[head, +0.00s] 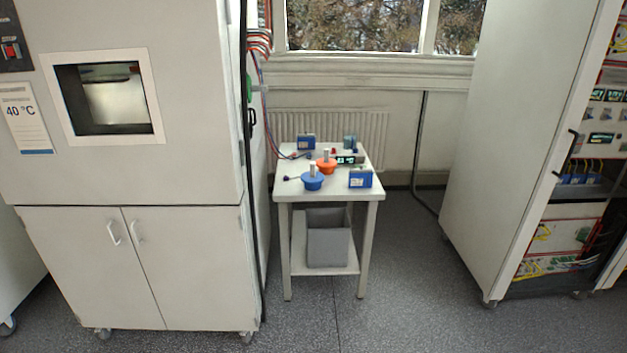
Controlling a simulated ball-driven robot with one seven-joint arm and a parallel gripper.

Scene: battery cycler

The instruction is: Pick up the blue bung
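The blue bung (312,182) sits on top of a small white table (335,191), near its front left. It is a round blue plug with a grey upright pin on top. An orange bung (326,167) of similar shape sits just behind it and to the right. My gripper is not in view.
Blue boxes (360,179) and a small meter with a lit display (349,160) share the tabletop. A grey bin (328,243) stands on the lower shelf. A large chamber cabinet (140,175) is close on the left, a rack (530,150) on the right. Floor (390,300) in front is clear.

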